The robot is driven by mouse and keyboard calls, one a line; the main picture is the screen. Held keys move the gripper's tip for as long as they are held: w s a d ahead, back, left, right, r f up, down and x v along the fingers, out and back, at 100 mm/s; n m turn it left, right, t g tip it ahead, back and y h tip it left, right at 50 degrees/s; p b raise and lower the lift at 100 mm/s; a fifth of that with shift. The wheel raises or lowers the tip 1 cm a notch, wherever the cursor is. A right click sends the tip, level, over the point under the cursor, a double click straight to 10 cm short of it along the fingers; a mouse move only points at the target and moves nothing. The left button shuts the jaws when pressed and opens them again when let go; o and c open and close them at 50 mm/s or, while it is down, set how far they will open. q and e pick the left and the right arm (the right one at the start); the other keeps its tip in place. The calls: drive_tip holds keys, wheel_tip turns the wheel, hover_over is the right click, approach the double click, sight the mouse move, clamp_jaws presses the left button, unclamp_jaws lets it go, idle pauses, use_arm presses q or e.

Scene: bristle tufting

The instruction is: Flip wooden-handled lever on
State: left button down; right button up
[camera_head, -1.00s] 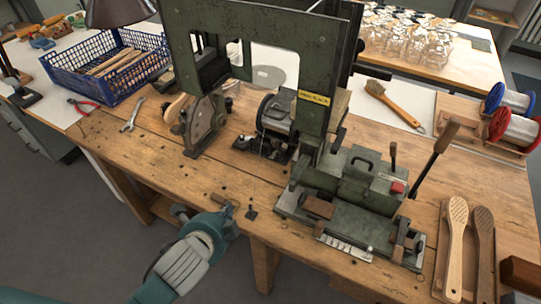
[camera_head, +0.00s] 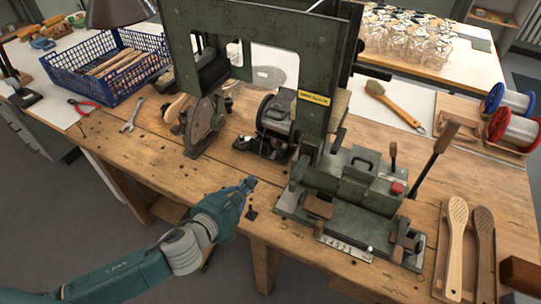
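The tufting machine (camera_head: 345,190) is dark green metal and stands on the wooden workbench. A long lever with a wooden handle (camera_head: 447,133) rises from its right side, tilted up and to the right. A shorter lever with a dark handle (camera_head: 393,152) stands near the red button (camera_head: 397,187). My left gripper (camera_head: 250,183) is over the bench front, left of the machine's base and well apart from the long lever. Its fingertips are small and seen from behind, so I cannot tell whether they are open. My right gripper is out of view.
A blue crate (camera_head: 103,88) with wooden pieces, red pliers (camera_head: 84,106) and a wrench (camera_head: 132,115) are at the left. Brush backs (camera_head: 456,240) lie at the right, with wire spools (camera_head: 515,128) behind. The bench front left of the machine is mostly clear.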

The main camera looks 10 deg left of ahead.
use_arm(q)
drive_tip(key=shift+w, duration=0.1)
drive_tip(key=p, duration=0.1)
approach(277, 149)
drive_tip(key=f, duration=0.1)
drive_tip(key=w+f, duration=0.1)
drive_tip(key=f, duration=0.1)
drive_tip(key=shift+w+d+f, duration=0.25)
drive_tip(key=shift+d, duration=0.1)
drive_tip(key=shift+w+d+r+p, duration=0.25)
drive_tip(key=shift+w+r+p, duration=0.15)
drive_tip(key=shift+w, duration=0.35)
drive_tip(key=shift+w+d+r+p, duration=0.25)
drive_tip(key=shift+w+r+p, duration=0.15)
drive_tip(key=shift+w, duration=0.35)
drive_tip(key=shift+r, duration=0.15)
